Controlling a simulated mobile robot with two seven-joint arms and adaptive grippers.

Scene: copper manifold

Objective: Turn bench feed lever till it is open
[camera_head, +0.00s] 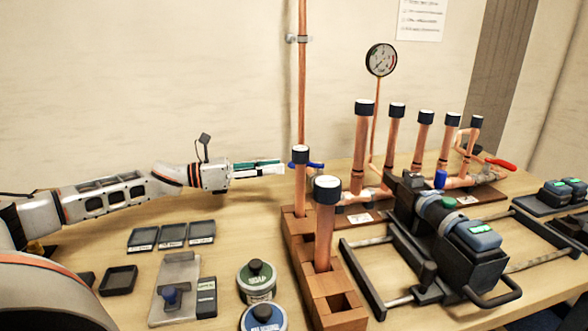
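A blue lever handle (315,165) shows beside the tall vertical copper pipe (302,90) at the back wall. A black-capped copper pipe piece in front hides part of the lever and its valve. A red lever handle (501,164) sticks out at the right end of the copper manifold (378,195). My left gripper (282,166) reaches in from the left, its fingers close together and pointing right. Its tips are just left of the capped pipe and the blue lever; I cannot tell whether they touch the lever. My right gripper is not in view.
A wooden block rack (308,262) with upright capped pipes (326,215) stands in front of the lever. A dark clamp machine (440,235) fills the right of the bench. Small trays (173,235) and round tins (257,282) lie at front left. A pressure gauge (381,60) stands above the manifold.

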